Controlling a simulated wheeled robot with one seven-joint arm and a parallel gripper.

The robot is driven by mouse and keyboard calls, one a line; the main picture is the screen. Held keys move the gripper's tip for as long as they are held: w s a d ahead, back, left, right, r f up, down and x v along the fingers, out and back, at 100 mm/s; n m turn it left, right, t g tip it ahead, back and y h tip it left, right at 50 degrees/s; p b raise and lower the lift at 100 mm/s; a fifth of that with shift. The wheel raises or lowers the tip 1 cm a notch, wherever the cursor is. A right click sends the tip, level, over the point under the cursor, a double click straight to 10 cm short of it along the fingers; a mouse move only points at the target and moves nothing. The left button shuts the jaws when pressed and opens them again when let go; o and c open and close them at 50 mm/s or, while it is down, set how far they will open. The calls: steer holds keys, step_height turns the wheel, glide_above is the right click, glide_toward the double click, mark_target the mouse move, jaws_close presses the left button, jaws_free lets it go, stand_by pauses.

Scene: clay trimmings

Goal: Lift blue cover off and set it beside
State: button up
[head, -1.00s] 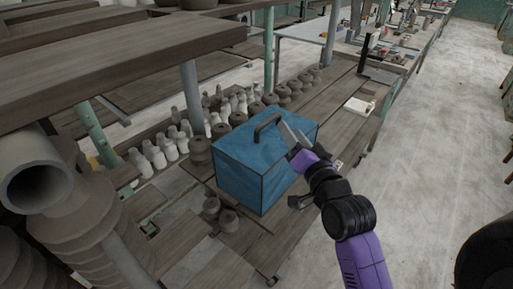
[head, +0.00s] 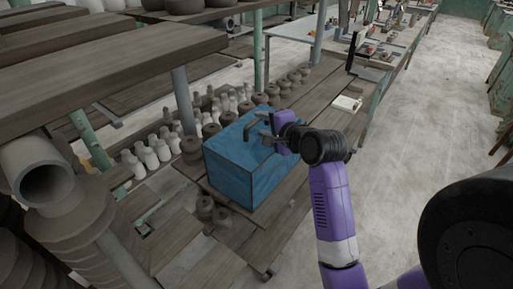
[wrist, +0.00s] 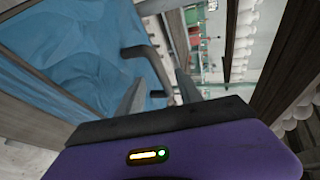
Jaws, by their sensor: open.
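The blue cover (head: 243,172) is a large box shape resting on the wooden bench. A dark grey bar handle (head: 249,128) stands on its top. My gripper (head: 266,130) is open at the right of the handle, just over the cover's top. In the wrist view the handle (wrist: 145,62) shows between the two spread fingers (wrist: 160,92), over the blue top (wrist: 85,45). I cannot tell whether a finger touches it. Whatever is under the cover is hidden.
Clay pots and pale bottles (head: 150,155) line the bench's left side. Brown pots (head: 213,211) stand before the cover. A wooden shelf (head: 110,50) overhangs at left. A white slab (head: 347,103) lies farther back on the bench. The aisle at right is clear.

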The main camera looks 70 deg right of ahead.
mark_target(259, 120)
steer(key=x, duration=0.5)
steer(key=shift+s+d+r+p, duration=0.1)
steer(key=shift+s+d+p, duration=0.05)
steer(key=shift+d+p, duration=0.2)
steer(key=shift+c, duration=0.2)
jaws_close()
stand_by(0.9)
